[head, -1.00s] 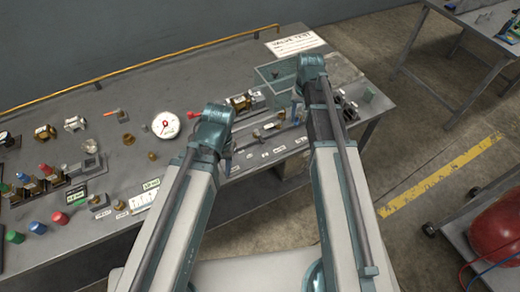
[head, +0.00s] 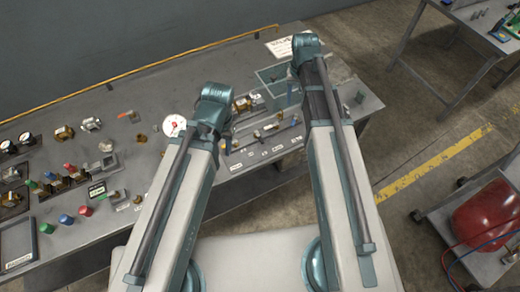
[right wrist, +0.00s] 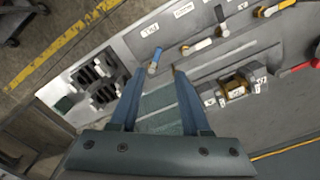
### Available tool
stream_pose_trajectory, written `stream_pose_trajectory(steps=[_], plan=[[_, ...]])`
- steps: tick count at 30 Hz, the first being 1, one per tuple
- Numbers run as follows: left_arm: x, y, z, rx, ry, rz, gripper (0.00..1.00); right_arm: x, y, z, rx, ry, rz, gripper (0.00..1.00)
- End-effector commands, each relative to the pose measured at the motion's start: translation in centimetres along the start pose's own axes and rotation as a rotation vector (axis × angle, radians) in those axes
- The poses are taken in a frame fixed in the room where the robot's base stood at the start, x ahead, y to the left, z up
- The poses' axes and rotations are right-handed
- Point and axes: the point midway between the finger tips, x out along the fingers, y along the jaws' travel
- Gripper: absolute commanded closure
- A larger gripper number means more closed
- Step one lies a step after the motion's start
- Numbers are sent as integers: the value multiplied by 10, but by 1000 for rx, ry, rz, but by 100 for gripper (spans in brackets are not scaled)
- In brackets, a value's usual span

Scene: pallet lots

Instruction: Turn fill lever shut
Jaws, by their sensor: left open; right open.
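Several small levers stand along the labelled valve strip in the right wrist view: a blue-handled one (right wrist: 154,59), a white one with an orange end (right wrist: 197,46), a white one (right wrist: 222,28) and a yellow one (right wrist: 275,8). I cannot read which label says fill. My right gripper (right wrist: 157,72) is open and empty, its two blue fingers apart, with the blue-handled lever appearing between and just beyond their tips. A red handle (right wrist: 300,67) is at the right edge. My left gripper (head: 227,142) is mostly hidden behind its wrist, over the front of the bench.
The grey bench (head: 140,75) carries a white dial gauge (head: 173,126), a teal open box (head: 274,84) and, at left, several coloured knobs and fittings. A brass valve (right wrist: 234,87) lies near the strip. A cart with a red tank (head: 485,215) stands at right.

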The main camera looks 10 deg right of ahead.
Motion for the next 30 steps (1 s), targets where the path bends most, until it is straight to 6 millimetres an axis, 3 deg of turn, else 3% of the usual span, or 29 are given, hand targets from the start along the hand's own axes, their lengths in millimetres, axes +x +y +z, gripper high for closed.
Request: stream_pose_trajectory(steps=[15,30], plan=[[30,3,-2,0,0,0,53,30,-56,79,-233,-12,40,53],[56,5,-3,0,0,0,53,56,-92,160,-469,-21,82,53]])
